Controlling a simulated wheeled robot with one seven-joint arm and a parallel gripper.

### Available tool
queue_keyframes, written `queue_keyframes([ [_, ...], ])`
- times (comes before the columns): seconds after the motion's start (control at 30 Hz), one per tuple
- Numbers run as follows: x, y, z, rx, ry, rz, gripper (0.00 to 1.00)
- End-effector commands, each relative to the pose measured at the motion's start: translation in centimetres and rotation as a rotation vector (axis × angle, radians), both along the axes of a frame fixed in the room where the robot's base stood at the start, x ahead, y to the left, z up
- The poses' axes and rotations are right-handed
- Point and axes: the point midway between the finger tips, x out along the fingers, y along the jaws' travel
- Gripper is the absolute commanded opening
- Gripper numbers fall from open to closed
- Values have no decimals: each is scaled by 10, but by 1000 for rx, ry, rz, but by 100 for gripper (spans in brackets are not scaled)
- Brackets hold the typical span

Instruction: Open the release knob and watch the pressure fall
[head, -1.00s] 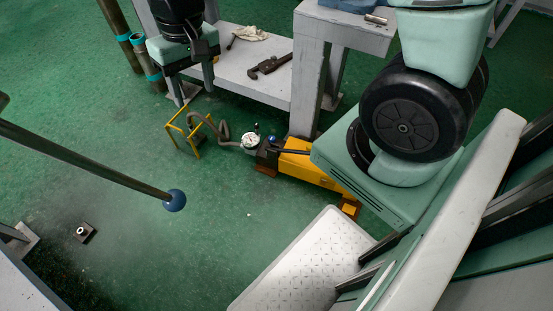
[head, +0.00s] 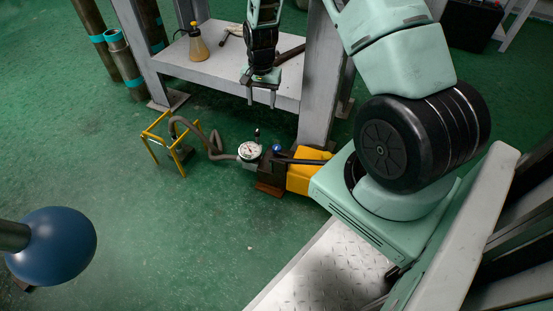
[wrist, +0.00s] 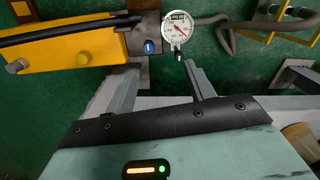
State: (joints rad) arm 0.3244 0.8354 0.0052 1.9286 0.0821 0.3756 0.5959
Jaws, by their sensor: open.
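A yellow hand pump (head: 303,172) lies on the floor by the bench leg; it also shows in the wrist view (wrist: 75,45). The blue release knob (head: 276,148) sits on its dark valve block and shows in the wrist view (wrist: 149,47). The round white pressure gauge (head: 249,150) stands beside the knob; its dial faces the wrist camera (wrist: 178,27), with a thin needle too small to read. My gripper (head: 261,101) is open and empty, above and apart from the knob. In the wrist view, the fingers (wrist: 163,72) point toward the knob and gauge.
A grey hose (head: 216,147) runs from the gauge end toward a yellow frame (head: 165,142). A large blue ball (head: 52,246) on a rod looms at front left. Open floor lies left.

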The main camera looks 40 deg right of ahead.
Motion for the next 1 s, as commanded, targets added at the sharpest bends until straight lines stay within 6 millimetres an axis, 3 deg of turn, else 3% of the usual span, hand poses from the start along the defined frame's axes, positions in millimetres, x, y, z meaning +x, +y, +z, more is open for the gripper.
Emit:
queue_keyframes([
  [0.03,-2,-16,-35,-7,6,-45,54],
  [0.1,-5,-33,-55,-16,11,-91,54],
  [0.3,-10,-56,-81,-30,15,-153,54],
  [0.47,-11,-57,-98,-31,17,-157,54],
  [1.0,-11,-56,-210,-30,17,-155,54],
])
